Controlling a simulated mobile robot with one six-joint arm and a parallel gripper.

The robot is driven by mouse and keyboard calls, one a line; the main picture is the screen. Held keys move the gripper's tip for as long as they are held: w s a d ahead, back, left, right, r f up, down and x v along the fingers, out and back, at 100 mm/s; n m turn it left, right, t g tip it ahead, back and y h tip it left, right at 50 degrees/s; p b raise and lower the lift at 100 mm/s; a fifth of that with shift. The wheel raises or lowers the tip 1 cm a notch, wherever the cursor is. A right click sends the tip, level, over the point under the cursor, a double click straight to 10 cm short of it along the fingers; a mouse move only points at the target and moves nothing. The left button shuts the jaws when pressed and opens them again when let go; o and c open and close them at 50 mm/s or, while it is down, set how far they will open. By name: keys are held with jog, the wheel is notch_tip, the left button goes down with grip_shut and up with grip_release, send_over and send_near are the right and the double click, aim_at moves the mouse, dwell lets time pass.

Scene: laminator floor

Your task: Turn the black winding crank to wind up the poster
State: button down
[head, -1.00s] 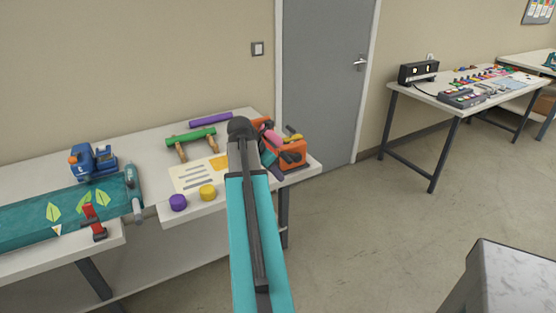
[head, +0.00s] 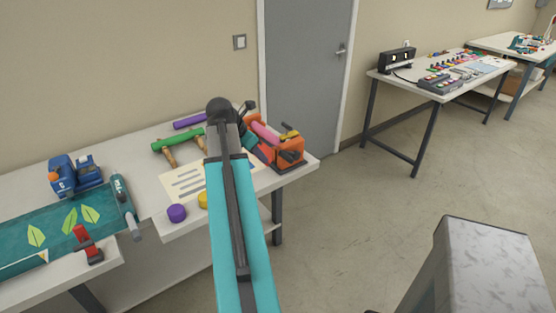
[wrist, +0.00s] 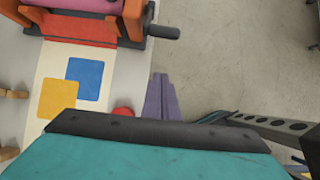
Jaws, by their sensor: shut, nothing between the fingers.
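The black winding crank (wrist: 163,31) sticks out from the right side of the orange winder (head: 290,150); in the wrist view its grip points right. A pink roll (head: 265,132) lies in the winder. The poster (head: 190,182) runs flat on the table from the winder; blue and yellow squares (wrist: 87,79) and a red end at the winder show in the wrist view. My gripper (wrist: 160,80) is shut and empty, below the crank in the wrist view and apart from it. In the head view my arm hides part of the poster, and the gripper's fingertips cannot be made out.
A purple cap (head: 176,213) and a yellow cap (head: 203,200) stand at the table's front edge. A grey block (head: 490,265) stands at lower right.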

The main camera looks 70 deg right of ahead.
jog(key=shift+s+d, duration=0.1)
jog(key=shift+s, duration=0.05)
jog(key=s+d+f+p, duration=0.3)
jog(key=s+d+f, duration=0.1)
jog(key=d+f, duration=0.1)
jog(key=shift+d+f+p, duration=0.2)
jog(key=shift+d+p, duration=0.15)
jog(key=shift+d, duration=0.45)
dwell(0.6)
dwell(0.4)
jog(key=shift+r, duration=0.15)
